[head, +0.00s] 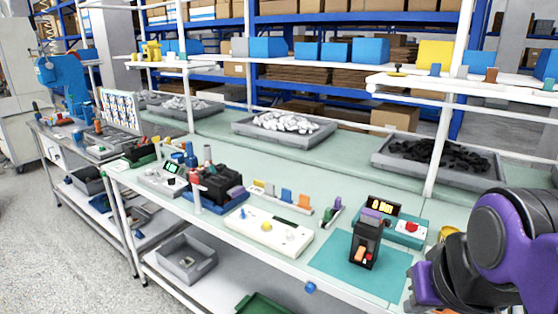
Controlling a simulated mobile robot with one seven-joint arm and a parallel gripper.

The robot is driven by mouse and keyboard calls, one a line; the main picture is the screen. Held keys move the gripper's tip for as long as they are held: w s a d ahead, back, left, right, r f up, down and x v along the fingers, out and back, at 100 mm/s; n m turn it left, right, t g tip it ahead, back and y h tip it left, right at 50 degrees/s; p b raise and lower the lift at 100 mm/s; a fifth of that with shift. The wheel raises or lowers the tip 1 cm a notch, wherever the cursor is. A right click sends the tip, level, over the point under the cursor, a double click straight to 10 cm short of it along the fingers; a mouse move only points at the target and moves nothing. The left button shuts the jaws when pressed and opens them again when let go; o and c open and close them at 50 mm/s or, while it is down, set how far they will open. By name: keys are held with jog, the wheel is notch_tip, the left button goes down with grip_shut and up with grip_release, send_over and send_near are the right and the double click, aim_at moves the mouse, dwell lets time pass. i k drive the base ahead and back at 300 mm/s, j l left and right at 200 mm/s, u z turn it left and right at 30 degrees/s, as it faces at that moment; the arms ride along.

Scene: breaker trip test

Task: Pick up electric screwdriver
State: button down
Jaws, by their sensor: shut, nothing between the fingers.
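I cannot make out the electric screwdriver for certain. An upright white and red tool-like piece (196,194) stands in front of a dark bin on the bench, but it is too small to name. A yellow rounded item (447,233) at the right is partly hidden behind my arm. My gripper (415,293) is at the lower right, beside the teal mat, seen from the side with its fingertips unclear. It is shut and holds nothing. A black breaker (365,245) with an orange switch stands upright on the teal mat (335,262), left of my gripper.
A teal tester with a lit display (385,208) and red button stands behind the breaker. A cream panel (262,232) and a dark bin (215,186) lie to its left. Grey trays, one with black parts (440,157), line the back. A shelf (470,83) hangs above.

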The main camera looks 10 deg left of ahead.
aim_at(207, 150)
jog(key=i+u, duration=0.1)
jog(key=u, duration=0.9)
jog(key=k+z, duration=0.4)
jog(key=i+j+z, duration=0.1)
jog(key=z, duration=0.35)
jog(key=i+j+z, duration=0.15)
jog(key=z, duration=0.35)
jog(key=u, duration=1.05)
jog(key=i+u, duration=0.1)
jog(key=u, duration=0.2)
jog(key=k, duration=0.4)
